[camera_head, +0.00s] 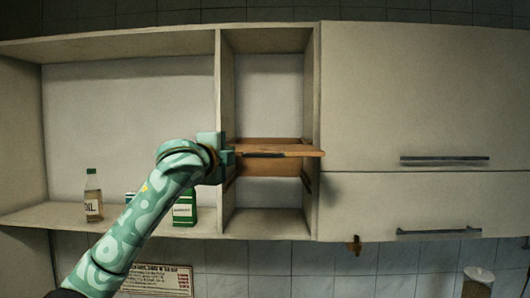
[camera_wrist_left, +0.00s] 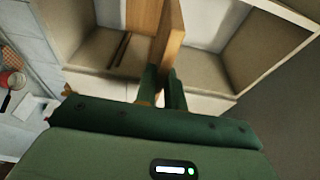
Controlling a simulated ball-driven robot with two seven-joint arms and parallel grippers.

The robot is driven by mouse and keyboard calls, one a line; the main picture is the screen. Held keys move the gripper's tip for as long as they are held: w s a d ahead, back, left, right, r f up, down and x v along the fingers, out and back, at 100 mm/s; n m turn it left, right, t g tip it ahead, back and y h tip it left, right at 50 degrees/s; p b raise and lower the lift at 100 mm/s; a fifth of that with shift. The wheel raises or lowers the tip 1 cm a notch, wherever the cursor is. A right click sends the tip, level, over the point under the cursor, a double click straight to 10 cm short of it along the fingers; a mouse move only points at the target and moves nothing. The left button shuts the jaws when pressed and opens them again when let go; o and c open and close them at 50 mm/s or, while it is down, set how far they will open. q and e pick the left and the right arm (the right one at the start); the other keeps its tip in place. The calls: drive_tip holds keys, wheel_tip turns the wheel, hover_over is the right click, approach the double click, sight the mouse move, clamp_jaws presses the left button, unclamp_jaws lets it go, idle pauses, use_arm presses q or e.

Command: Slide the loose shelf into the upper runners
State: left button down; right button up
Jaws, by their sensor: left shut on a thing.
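The loose shelf (camera_head: 285,149) is a flat wooden board at mid height of the narrow open cabinet bay (camera_head: 262,222). Its front edge overlaps the bay's right upright in the head view, so part of it sticks out in front. My left gripper (camera_head: 229,158) is shut on the shelf's left front end. In the left wrist view the shelf (camera_wrist_left: 172,38) stands on edge between the fingers of my left gripper (camera_wrist_left: 163,84). Dark runners (camera_wrist_left: 121,48) show on a bay wall there. Whether the shelf sits in the upper runners is hidden. My right gripper is out of view.
A brown wooden panel (camera_head: 262,169) shows just below the shelf. The left bay holds an oil bottle (camera_head: 93,196) and a green box (camera_head: 185,208). Closed doors with handles (camera_head: 444,160) are at right.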

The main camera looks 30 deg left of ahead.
use_arm(q)
drive_tip(key=shift+w+a+r, duration=0.1)
drive_tip(key=shift+w, duration=0.05)
drive_tip(key=shift+w+a, duration=0.35)
drive_tip(key=shift+w, duration=0.4)
drive_tip(key=shift+w+a, duration=0.2)
drive_tip(key=shift+w, duration=0.25)
drive_tip(key=shift+w+a, duration=0.2)
drive_tip(key=shift+w, duration=0.35)
drive_tip(key=shift+w+a, duration=0.35)
drive_tip(key=shift+w, duration=0.5)
drive_tip(key=shift+w+a, duration=0.3)
drive_tip(key=shift+w, duration=0.4)
drive_tip(key=shift+w+a, duration=0.35)
drive_tip(key=shift+w, duration=0.3)
drive_tip(key=shift+w+a, duration=0.3)
drive_tip(key=shift+w, duration=0.4)
